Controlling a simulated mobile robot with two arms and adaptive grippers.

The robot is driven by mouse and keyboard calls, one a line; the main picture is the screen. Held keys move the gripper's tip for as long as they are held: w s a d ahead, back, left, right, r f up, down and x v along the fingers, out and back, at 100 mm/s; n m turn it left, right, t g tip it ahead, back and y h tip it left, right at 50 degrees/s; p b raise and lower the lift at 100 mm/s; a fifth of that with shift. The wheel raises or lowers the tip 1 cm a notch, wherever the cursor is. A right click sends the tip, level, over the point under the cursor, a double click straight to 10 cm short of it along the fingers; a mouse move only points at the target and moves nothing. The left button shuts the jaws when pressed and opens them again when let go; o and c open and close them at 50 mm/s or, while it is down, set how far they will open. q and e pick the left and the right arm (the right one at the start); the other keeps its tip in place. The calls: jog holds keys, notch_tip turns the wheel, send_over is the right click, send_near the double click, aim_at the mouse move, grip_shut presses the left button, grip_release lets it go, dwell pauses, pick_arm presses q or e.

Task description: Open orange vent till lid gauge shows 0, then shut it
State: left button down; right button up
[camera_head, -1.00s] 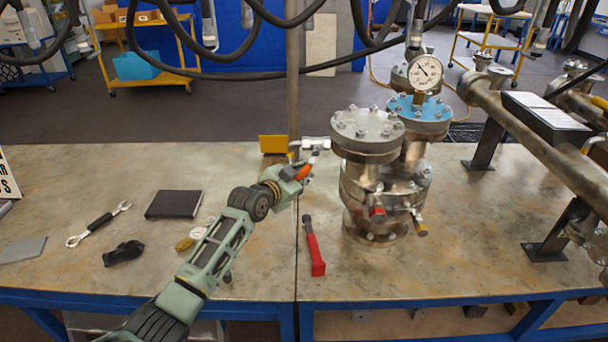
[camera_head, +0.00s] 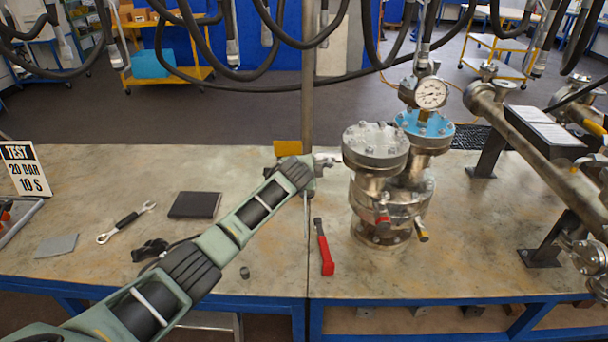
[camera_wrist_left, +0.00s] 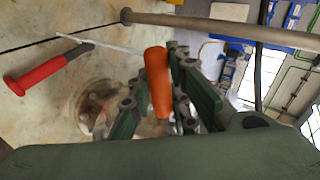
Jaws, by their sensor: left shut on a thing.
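The round white lid gauge (camera_head: 431,93) stands above the blue lid (camera_head: 424,124) of the vessel behind. Its dial is too small to read surely. My right gripper is not in view.
A red-handled tool (camera_head: 324,248) lies on the bench before the vessel. A wrench (camera_head: 127,222), a black notebook (camera_head: 194,205) and a TEST sign (camera_head: 25,170) are at left. A vertical pole (camera_head: 308,90) rises beside my wrist. Large piping (camera_head: 540,140) stands right.

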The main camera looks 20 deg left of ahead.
pick_arm(q)
jog(key=shift+r+m+y+p, duration=0.4)
jog(key=shift+r+p, duration=0.1)
jog(key=shift+a, duration=0.1)
jog(key=c, duration=1.6)
grip_release()
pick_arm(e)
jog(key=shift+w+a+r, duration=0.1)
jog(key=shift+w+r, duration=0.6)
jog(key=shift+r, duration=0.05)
pick_arm(q)
jog(key=shift+v, duration=6.05)
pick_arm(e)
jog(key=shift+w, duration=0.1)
pick_arm(q)
jog(key=shift+w+r, duration=0.15)
jog(key=shift+w, duration=0.05)
